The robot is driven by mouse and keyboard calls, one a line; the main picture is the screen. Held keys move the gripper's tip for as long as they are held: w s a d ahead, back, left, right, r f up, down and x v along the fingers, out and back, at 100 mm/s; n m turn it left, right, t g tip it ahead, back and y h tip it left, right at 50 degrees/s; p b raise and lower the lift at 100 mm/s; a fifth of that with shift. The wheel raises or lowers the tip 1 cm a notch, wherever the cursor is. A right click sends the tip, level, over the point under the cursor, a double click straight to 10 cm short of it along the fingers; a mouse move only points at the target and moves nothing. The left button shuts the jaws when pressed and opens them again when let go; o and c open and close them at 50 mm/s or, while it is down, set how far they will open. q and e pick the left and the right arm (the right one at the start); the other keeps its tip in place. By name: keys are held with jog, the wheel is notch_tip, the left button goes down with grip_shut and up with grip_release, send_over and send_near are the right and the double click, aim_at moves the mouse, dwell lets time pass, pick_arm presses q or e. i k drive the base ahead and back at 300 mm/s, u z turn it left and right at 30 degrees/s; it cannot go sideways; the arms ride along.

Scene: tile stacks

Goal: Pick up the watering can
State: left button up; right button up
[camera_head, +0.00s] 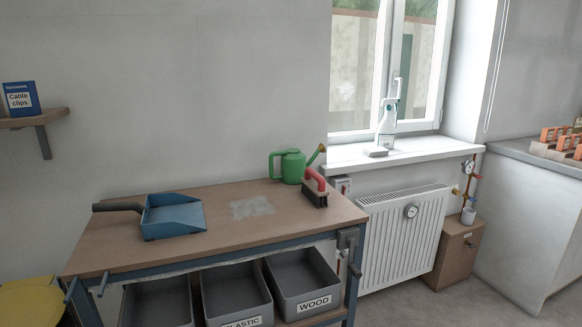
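A green watering can (292,167) stands upright at the back right of the wooden workbench (110,245), near the wall. Its handle is on the left and its spout, with a yellowish rose, points up to the right. A brush with a red handle (315,187) stands just in front of its right side and partly overlaps it in view. Neither of my grippers shows in the head view.
A blue dustpan (174,215) with a dark handle lies on the bench's left half. A pale patch (252,208) marks the bench top's clear middle. A vise (348,240) is at the right front corner. A radiator (405,235) and windowsill (400,152) are to the right.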

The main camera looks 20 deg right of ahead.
aim_at(293, 165)
jog(key=z, duration=2.2)
jog(key=i, duration=1.8)
jog(key=u, duration=1.65)
